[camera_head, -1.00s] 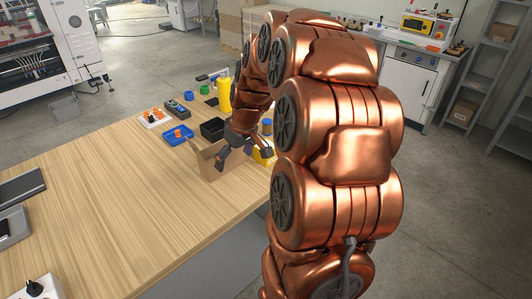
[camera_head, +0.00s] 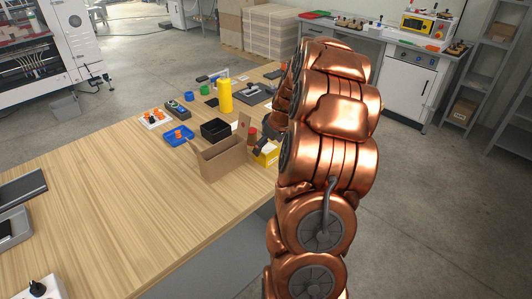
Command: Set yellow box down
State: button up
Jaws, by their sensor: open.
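The yellow box (camera_head: 266,153) sits on the table's right side, just right of an open brown cardboard box (camera_head: 222,158). Its right part is hidden behind my copper arm. My gripper (camera_head: 264,141) is mostly hidden by the arm; a dark finger part shows at the top of the yellow box. The jaws are open. I cannot tell whether they touch the box.
A black bin (camera_head: 214,130), a blue tray (camera_head: 178,135) with orange pieces and a yellow cylinder (camera_head: 225,96) stand behind the cardboard box. A red-topped item (camera_head: 252,134) is close behind the yellow box.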

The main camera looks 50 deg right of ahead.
aim_at(266, 147)
jog(key=shift+p+x, duration=0.9)
jog(key=shift+x, duration=1.4)
jog(key=shift+w+d+r, duration=0.1)
jog(key=shift+d, duration=0.05)
jog(key=c, duration=1.5)
jog(key=shift+o, duration=0.2)
